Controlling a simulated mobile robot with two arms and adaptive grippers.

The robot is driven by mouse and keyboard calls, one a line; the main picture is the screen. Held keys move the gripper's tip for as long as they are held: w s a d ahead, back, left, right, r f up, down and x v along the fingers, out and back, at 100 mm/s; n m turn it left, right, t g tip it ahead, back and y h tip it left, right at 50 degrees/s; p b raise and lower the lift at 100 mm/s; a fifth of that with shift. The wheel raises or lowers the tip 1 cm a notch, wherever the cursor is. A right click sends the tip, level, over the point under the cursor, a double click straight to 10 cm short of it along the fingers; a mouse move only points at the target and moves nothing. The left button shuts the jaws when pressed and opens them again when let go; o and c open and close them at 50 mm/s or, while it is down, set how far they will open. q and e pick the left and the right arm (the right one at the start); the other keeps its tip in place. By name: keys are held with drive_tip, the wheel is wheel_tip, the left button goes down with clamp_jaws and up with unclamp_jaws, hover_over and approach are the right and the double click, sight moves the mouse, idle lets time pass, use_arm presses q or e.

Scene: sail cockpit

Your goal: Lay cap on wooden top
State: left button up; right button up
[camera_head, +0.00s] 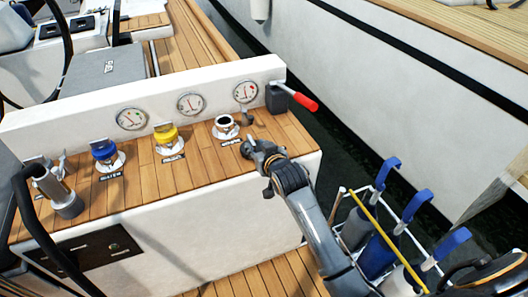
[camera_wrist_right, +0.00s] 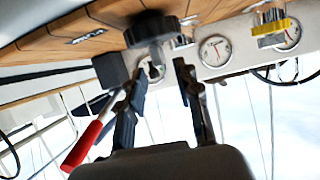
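The dark round cap (camera_wrist_right: 152,28) shows in the right wrist view in front of the wooden top, just beyond my right fingertips. In the head view a dark shape, likely the cap (camera_head: 246,150), is at the tip of my right gripper (camera_head: 258,152), over the right part of the wooden top (camera_head: 205,152). In the right wrist view my right gripper (camera_wrist_right: 158,68) has its fingers apart, with a gap between them. Whether the cap touches the wood is unclear. An uncapped filler neck (camera_head: 226,127) stands behind it.
A blue-capped filler (camera_head: 104,153) and a yellow-capped filler (camera_head: 167,138) stand to the left. Gauges (camera_head: 190,103) line the white panel behind. A red-handled lever (camera_head: 297,97) is at the right end. Blue-handled items (camera_head: 417,206) stand in a rack at the right.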

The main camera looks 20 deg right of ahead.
drive_tip(key=v, duration=0.6)
drive_tip(key=s+f+g, duration=0.2)
drive_tip(key=s+f, duration=0.3)
drive_tip(key=f, duration=0.7)
drive_tip(key=s+f+n+g, duration=0.1)
drive_tip(key=s+f+g, duration=0.3)
drive_tip(key=f, duration=0.8)
drive_tip(key=s+f+g, duration=0.1)
drive_tip(key=s+f, duration=0.6)
drive_tip(key=f, duration=0.5)
drive_tip(key=s+d+f+g, duration=0.1)
drive_tip(key=s+f+g, duration=0.1)
drive_tip(key=s+f, duration=0.4)
drive_tip(key=s+d+f+g, duration=0.1)
drive_tip(key=s+f, duration=0.4)
drive_tip(key=s, duration=1.1)
drive_tip(key=s+d+f+n+g, duration=0.1)
drive_tip(key=s+f+g, duration=0.1)
drive_tip(key=s+f, duration=0.4)
drive_tip(key=s, duration=0.5)
drive_tip(key=shift+s+f+g, duration=0.3)
drive_tip(key=shift+s+f, duration=0.05)
wheel_tip(320, 180, up, 4)
drive_tip(key=p, duration=0.4)
drive_tip(key=shift+d+f, duration=0.1)
drive_tip(key=shift+f, duration=0.1)
